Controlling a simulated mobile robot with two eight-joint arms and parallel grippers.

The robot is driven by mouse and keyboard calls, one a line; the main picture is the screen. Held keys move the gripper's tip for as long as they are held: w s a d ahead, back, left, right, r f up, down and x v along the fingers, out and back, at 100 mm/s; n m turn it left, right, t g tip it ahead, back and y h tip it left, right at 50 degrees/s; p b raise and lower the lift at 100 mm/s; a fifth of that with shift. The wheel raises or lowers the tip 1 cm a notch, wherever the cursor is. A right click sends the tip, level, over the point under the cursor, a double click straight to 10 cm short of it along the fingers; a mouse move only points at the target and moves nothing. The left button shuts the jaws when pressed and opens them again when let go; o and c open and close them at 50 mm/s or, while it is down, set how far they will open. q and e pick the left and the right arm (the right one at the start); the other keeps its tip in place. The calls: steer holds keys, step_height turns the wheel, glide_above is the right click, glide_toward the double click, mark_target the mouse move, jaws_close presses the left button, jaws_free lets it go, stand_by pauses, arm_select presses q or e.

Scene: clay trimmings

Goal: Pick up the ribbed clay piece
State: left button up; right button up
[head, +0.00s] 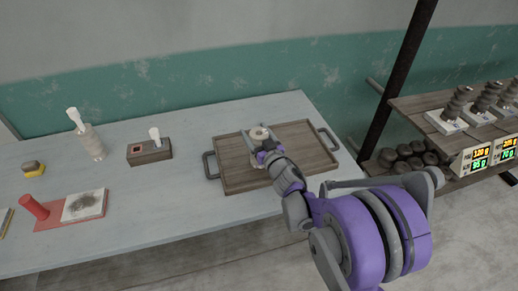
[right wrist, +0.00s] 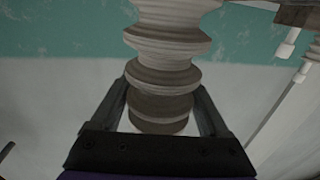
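The ribbed clay piece (head: 259,133) shows its pale round top over the back part of the wooden tray (head: 237,184) in the head view. In the right wrist view the ribbed clay piece (right wrist: 163,80) has stacked pale ridges and a darker end. My right gripper (head: 257,144) is at the piece. Its two fingers (right wrist: 160,95) lie on either side of the darker end and appear to touch it. The piece's far end runs out of the wrist view, so I cannot tell whether it rests on the tray. My left gripper is not in view.
The tray has handles (head: 210,165) at both ends. Shelves (head: 432,141) at right hold more ribbed pieces.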

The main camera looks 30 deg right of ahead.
jaws_close()
stand_by(0.3)
